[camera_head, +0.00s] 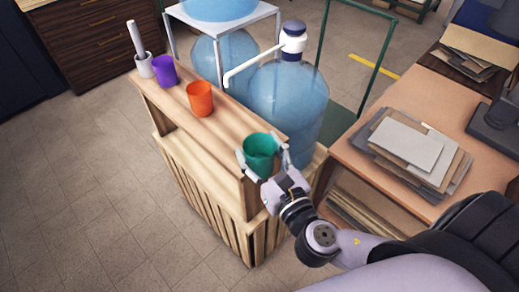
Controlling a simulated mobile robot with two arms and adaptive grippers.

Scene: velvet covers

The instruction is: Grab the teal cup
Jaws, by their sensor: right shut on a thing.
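The teal cup (259,152) is upright at the near right end of the wooden shelf (222,128). My right gripper (262,162) has its fingers on either side of the cup and is shut on it. I cannot tell whether the cup's base touches the shelf. My left gripper is not in view.
An orange cup (200,98), a purple cup (164,71) and a white mortar with pestle (145,66) stand farther along the shelf. A large blue water bottle (288,100) with a white spout stands close behind the teal cup. A table (375,185) with stacked boards is at right.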

